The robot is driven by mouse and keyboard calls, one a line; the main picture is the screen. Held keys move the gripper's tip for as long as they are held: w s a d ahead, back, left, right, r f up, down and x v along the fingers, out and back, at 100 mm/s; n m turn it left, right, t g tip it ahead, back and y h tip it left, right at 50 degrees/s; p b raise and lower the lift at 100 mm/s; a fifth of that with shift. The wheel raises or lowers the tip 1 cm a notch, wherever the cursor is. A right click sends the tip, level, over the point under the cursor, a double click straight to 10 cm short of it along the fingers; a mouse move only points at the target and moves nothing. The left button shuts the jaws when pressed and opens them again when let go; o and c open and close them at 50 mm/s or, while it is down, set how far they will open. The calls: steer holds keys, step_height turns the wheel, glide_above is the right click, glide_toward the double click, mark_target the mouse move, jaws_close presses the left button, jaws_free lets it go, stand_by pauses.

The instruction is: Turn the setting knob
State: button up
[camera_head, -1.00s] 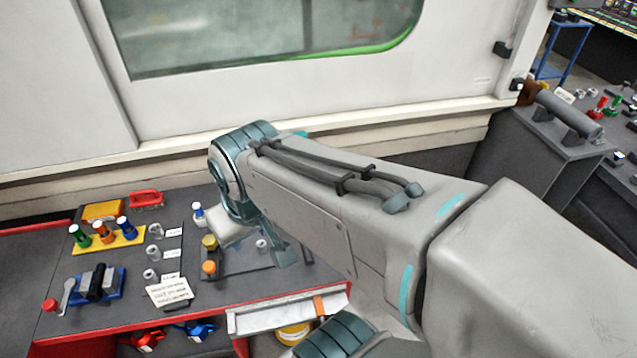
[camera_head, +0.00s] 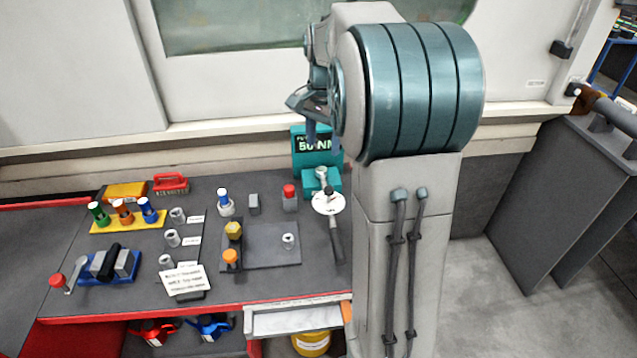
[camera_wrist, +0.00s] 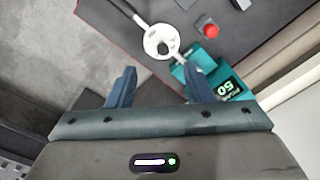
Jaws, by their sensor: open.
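A teal box (camera_head: 317,160) with a display reading 50 NM stands at the back right of the bench; it also shows in the wrist view (camera_wrist: 230,84). A round white disc (camera_head: 325,204) with a dark handle (camera_head: 336,243) sits in front of it; the disc is near the top middle of the wrist view (camera_wrist: 158,35). I cannot tell which part is the setting knob. My gripper (camera_head: 311,128) is above the teal box, partly hidden by my arm. In the wrist view my fingers (camera_wrist: 160,70) are wide apart with nothing between them, pointing towards the disc.
A grey post with a red cap (camera_head: 289,195) stands left of the disc. A dark plate (camera_head: 265,255) carries yellow and orange knobs. Bottles on a yellow rack (camera_head: 120,223) and a white note (camera_head: 183,281) are further left. The wall is close behind the bench.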

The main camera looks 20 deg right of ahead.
mark_target(329, 188)
steer(key=w+d+f, duration=0.1)
steer(key=f, duration=0.4)
steer(key=w+d+f+m+b, duration=0.1)
steer(key=f, duration=0.5)
steer(key=w+d+f+m, duration=0.1)
steer(key=f, duration=0.5)
steer(key=shift+w+d+f+g, duration=0.15)
steer(key=shift+f+g, duration=0.1)
steer(key=shift+g, duration=0.05)
steer(key=c, duration=1)
